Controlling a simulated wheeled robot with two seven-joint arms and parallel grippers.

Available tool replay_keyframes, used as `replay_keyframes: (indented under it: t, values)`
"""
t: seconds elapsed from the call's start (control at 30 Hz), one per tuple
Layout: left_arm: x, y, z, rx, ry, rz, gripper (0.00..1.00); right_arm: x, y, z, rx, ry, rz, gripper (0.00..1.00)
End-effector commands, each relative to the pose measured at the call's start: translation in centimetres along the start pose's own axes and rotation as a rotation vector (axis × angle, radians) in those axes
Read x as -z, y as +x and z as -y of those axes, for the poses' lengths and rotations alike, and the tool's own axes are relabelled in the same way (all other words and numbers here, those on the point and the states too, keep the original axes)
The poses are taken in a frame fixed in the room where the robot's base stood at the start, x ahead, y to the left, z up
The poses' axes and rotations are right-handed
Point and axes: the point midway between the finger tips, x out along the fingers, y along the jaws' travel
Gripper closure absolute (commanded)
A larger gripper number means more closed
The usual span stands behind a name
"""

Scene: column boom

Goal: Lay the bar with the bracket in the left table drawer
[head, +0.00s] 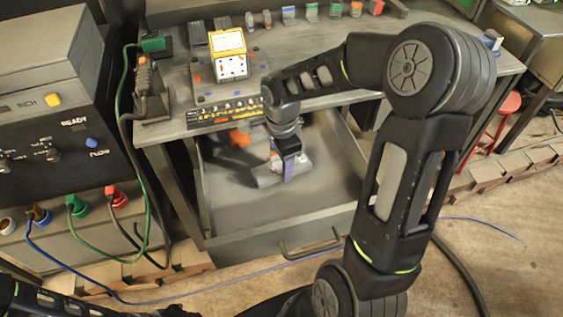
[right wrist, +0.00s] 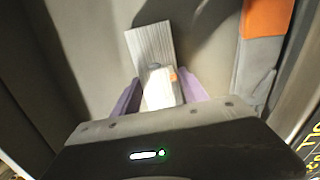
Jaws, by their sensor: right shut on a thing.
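The left table drawer (head: 320,205) is pulled open below the tabletop. My right gripper (head: 287,172) reaches down into it, with purple fingers. In the right wrist view, the gripper (right wrist: 155,95) is shut on the pale grey bar with the bracket (right wrist: 150,45). The bar's ribbed end sticks out beyond the fingers, and a whitish part with a small orange mark sits between them. In the head view the bar (head: 267,180) is low at the drawer floor, partly hidden by the fingers; I cannot tell whether it touches. My left gripper is out of the picture.
An orange and grey object (head: 239,138) lies at the drawer's back left; it also shows in the right wrist view (right wrist: 265,20). A yellow box (head: 228,42) stands on the table (head: 345,100) above. The drawer's front and right floor are clear.

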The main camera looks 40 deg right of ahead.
Motion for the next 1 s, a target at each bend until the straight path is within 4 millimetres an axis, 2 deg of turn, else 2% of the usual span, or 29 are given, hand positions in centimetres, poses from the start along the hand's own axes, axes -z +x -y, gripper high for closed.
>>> replay_keyframes:
  t: [0.03, 0.33, 0.67, 0.77, 1.0]
  values:
    - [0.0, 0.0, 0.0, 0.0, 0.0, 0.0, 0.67, 0.0, -0.1, 0.1, 0.002, 0.0, 0.0, 0.48]
    - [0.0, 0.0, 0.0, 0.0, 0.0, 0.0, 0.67, 0.0, 0.0, 0.0, 0.001, 0.0, 0.0, 0.24]
    - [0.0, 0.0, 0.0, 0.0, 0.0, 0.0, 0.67, 0.0, -0.3, 0.0, -0.001, 0.0, 0.0, 0.24]
    - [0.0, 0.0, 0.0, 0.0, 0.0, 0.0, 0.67, 0.0, -1.2, 0.1, 0.003, 0.0, -0.001, 0.24]
    - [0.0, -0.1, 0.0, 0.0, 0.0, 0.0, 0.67, 0.0, -5.1, 0.1, 0.005, 0.0, -0.001, 0.24]
